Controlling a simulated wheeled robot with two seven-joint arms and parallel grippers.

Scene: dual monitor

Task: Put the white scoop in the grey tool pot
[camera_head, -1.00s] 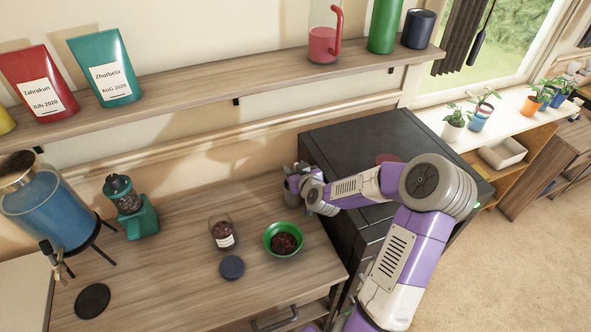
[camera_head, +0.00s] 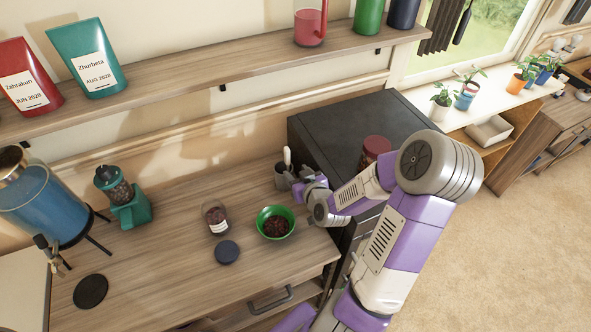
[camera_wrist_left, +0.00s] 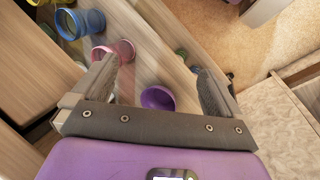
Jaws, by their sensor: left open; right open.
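The grey tool pot (camera_head: 281,178) stands at the back right of the wooden counter, beside the black cabinet. A white scoop (camera_head: 287,157) sticks up out of it nearly upright, with only its upper part showing. My right gripper (camera_head: 298,184) is just right of the pot, open, and appears apart from the scoop; its fingers are small and partly hidden by the wrist. My left gripper is outside the head view; the left wrist view shows its fingers (camera_wrist_left: 160,80) apart with nothing between them.
A green bowl (camera_head: 275,222) of dark contents, a glass jar (camera_head: 216,217) and a dark lid (camera_head: 227,252) are in front of the pot. A red-lidded jar (camera_head: 375,150) stands on the black cabinet (camera_head: 340,125). The left wrist view shows a purple bowl (camera_wrist_left: 157,98) and several colored cups.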

